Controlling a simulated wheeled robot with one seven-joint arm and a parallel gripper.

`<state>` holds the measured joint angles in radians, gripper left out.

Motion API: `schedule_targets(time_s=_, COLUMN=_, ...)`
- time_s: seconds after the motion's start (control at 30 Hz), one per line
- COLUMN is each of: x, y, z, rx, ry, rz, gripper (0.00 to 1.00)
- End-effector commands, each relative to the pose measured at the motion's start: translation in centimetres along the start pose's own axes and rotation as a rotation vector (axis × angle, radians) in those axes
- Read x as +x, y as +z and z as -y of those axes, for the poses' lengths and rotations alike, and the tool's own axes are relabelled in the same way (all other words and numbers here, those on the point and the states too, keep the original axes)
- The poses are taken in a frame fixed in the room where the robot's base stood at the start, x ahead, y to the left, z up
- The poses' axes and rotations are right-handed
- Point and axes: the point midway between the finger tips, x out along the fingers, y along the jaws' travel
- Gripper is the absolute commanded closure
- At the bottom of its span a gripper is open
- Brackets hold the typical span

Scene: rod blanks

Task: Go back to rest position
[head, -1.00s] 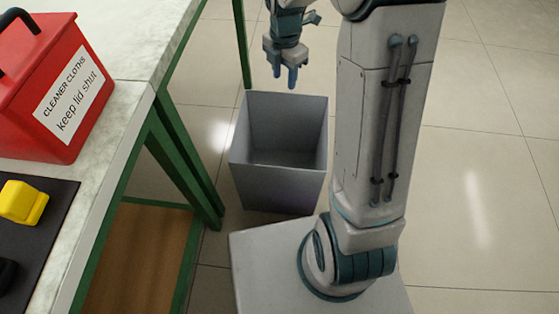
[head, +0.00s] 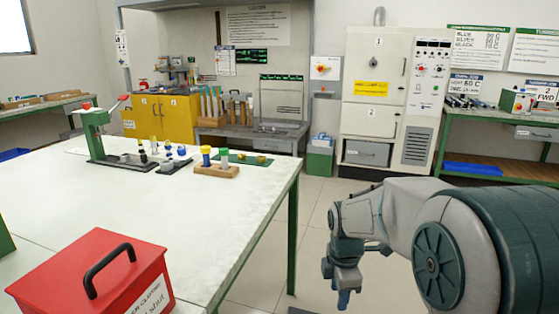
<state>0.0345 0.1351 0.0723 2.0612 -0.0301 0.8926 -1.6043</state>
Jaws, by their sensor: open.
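My gripper (head: 343,298) hangs pointing down at the lower middle right of the head view, over the floor and to the right of the workbench. Its blue fingers are small in the picture and show nothing held between them; it is open. My arm is bent, with the forearm reaching left from the large shoulder joint at the right edge.
The white workbench (head: 120,215) fills the left, its right edge close to my gripper. A red lidded box (head: 95,275) stands on its near end. Rod holders (head: 217,171) and a green press (head: 93,135) sit farther back. Floor (head: 318,195) beyond is clear.

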Motion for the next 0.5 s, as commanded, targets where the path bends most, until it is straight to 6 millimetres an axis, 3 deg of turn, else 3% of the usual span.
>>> schedule_targets(time_s=0.03, x=-3.8, y=0.0, z=0.9, rx=0.089, ry=0.015, rz=0.003, gripper=0.59)
schedule_targets(time_s=0.5, x=-20.2, y=0.1, z=9.3, rx=0.990, ry=0.116, rz=-0.046, gripper=0.59)
